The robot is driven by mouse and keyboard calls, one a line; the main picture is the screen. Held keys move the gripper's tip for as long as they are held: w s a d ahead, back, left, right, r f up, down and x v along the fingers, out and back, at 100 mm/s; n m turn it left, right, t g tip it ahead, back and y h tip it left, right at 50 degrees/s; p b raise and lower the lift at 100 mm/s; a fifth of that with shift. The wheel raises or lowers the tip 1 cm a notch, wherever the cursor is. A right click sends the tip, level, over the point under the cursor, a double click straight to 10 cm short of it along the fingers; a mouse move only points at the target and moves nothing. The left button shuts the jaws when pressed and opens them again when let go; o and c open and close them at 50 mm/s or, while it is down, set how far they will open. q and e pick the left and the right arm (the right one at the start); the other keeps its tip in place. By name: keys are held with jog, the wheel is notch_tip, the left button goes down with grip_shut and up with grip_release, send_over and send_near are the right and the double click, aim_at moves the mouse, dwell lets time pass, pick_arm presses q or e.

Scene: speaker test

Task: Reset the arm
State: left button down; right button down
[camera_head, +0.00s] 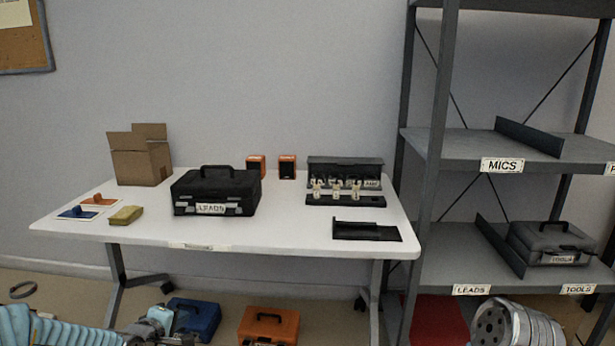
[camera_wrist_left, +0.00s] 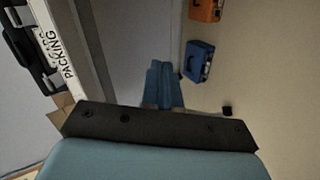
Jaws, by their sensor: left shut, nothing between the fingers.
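My left arm comes in low at the lower left of the head view, with its blue ribbed sleeve showing. My left gripper (camera_head: 160,326) is at the bottom edge, below and in front of the white table, near a blue case on the floor. It is shut and empty; the fingertips are small and hard to make out. In the left wrist view a dark bar and blue parts of my own body fill the lower middle. My right gripper is not in view.
The white table (camera_head: 290,224) bears a black LEADS case (camera_head: 215,192), a cardboard box (camera_head: 138,160) and a black tray (camera_head: 366,231). A blue case (camera_head: 195,318) and an orange case (camera_head: 270,326) stand on the floor. A grey shelf (camera_head: 470,148) stands at right.

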pick_arm(q)
jog(key=s+d+f+m+g+h, duration=0.1)
jog(key=s+d+f+m+g, duration=0.1)
jog(key=s+d+f, duration=0.3)
jog(key=s+d+f+m+g, duration=0.2)
jog(key=d+f, duration=0.1)
jog(key=f, duration=0.4)
jog(key=s+d+f+m+g+h, duration=0.1)
jog(key=s+d+f+m+g, duration=0.1)
jog(key=s+d+f, duration=0.35)
jog(key=s+d+f+m+g, duration=0.2)
jog(key=s+d+f+m, duration=0.1)
jog(key=s+f, duration=0.2)
jog(key=s+d+f+m+g, duration=0.3)
jog(key=s+f, duration=0.2)
jog(key=s, duration=0.5)
jog(key=shift+s+d+f+m, duration=0.25)
jog(key=shift+s+m, duration=0.05)
